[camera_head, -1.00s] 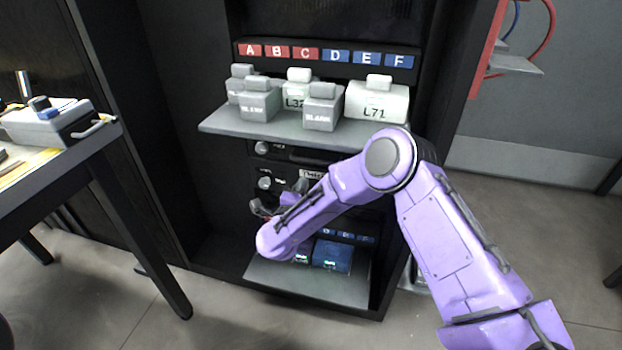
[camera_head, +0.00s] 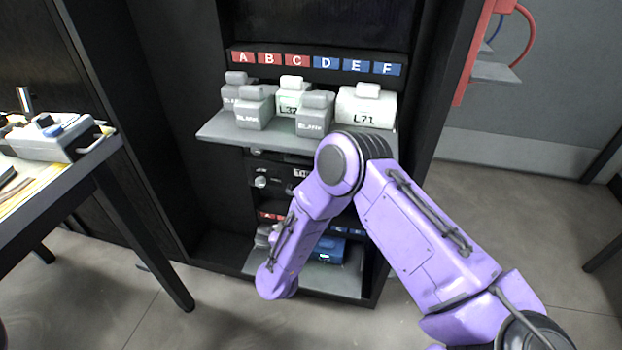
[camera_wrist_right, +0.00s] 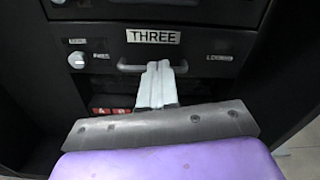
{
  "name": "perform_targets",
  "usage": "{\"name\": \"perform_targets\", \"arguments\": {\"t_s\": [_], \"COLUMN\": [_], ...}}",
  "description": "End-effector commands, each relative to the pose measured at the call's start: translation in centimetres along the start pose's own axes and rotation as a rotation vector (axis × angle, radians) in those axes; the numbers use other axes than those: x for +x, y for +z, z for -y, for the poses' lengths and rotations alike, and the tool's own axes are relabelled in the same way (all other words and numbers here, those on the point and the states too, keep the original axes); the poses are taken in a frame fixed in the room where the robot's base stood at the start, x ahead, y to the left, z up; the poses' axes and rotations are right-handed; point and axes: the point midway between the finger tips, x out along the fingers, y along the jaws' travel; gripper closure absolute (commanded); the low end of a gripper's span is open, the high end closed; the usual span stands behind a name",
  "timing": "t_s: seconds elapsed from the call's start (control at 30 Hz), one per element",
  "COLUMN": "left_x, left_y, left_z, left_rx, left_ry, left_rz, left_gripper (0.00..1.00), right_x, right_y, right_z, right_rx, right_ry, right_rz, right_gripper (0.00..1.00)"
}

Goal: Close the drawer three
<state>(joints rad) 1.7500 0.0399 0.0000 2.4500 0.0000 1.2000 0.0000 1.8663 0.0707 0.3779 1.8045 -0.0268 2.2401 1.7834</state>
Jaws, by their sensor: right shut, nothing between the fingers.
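Drawer three has a dark front (camera_wrist_right: 205,65) with a white label reading THREE, a knob at left and a bar handle (camera_wrist_right: 131,67). In the head view its front (camera_head: 270,172) is partly covered by my right arm. It looks about flush with the cabinet; a small gap cannot be ruled out. My right gripper (camera_wrist_right: 159,66) is shut and empty, its fingertips at the middle of the handle in the wrist view; contact cannot be told. In the head view my arm hides most of this gripper. My left gripper is not in view.
A grey shelf (camera_head: 215,129) juts out above, holding several grey and white boxes under a strip lettered A to F. A lower shelf (camera_head: 345,280) is also out, with a blue box (camera_head: 328,248). A table (camera_head: 107,150) stands at left.

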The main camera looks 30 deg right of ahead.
Motion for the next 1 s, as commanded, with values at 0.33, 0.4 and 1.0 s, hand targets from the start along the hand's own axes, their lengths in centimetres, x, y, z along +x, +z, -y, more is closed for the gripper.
{"name": "perform_targets", "arguments": {"t_s": [0.33, 0.4, 1.0], "left_x": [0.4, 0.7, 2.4], "left_y": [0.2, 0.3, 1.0], "left_z": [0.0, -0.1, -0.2], "left_rx": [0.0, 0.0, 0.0], "left_ry": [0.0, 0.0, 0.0], "left_rz": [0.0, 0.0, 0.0], "left_gripper": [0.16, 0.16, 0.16], "right_x": [2.1, 3.5, 13.8], "right_y": [-0.1, -0.1, -0.1], "right_z": [0.0, 0.0, 0.0], "right_rx": [0.234, 0.234, 0.23], "right_ry": [-0.002, -0.005, 0.0], "right_rz": [0.001, 0.002, 0.001], "right_gripper": [1.0, 1.0, 1.0]}}
